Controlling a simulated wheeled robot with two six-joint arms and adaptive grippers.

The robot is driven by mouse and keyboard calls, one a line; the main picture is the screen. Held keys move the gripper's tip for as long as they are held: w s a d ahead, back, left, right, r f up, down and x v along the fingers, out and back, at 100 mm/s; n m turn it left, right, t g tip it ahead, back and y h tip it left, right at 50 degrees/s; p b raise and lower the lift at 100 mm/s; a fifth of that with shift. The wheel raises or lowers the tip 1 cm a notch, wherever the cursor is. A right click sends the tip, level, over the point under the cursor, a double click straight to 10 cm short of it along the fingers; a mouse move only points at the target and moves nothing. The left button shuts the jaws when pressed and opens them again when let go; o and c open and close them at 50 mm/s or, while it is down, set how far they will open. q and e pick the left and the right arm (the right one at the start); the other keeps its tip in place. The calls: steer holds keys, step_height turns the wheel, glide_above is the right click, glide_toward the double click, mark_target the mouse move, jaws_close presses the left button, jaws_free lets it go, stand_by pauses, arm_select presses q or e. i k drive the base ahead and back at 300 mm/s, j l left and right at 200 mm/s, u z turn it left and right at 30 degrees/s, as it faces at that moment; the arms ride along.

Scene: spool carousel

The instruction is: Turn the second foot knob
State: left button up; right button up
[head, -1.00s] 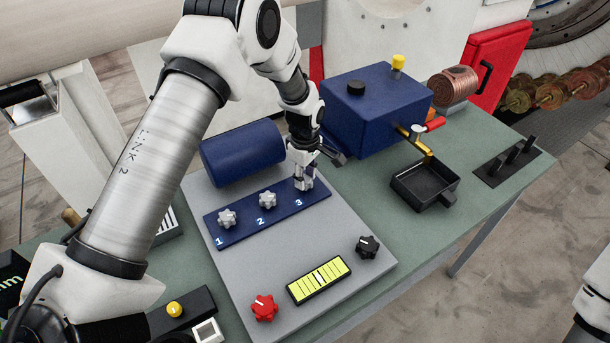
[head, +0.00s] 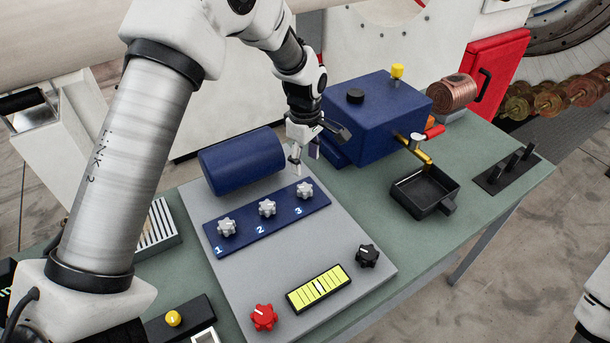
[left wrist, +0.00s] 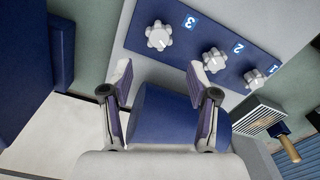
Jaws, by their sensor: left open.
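The second foot knob (head: 267,208) is a light grey star-shaped knob above the number 2 on a blue strip (head: 243,238). It also shows in the left wrist view (left wrist: 214,61). Knob 1 (head: 227,227) is to its left and knob 3 (head: 305,191) to its right. My left gripper (head: 303,156) is above and behind knob 3, near the right end of the blue cylinder (head: 242,160). It is open and empty, apart from all the knobs. In the left wrist view its fingers (left wrist: 159,95) are spread over the blue cylinder. My right gripper is out of view.
The grey panel also bears a red knob (head: 264,317), a black knob (head: 367,256) and a yellow-green gauge (head: 319,289). A blue box (head: 377,112) stands close right of my left gripper. A black tray (head: 424,190) sits further right.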

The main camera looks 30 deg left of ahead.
mark_target(267, 208)
steer(key=k+l, duration=0.5)
steer(key=k, duration=0.2)
steer(key=k+l, duration=0.5)
steer(key=k, duration=0.15)
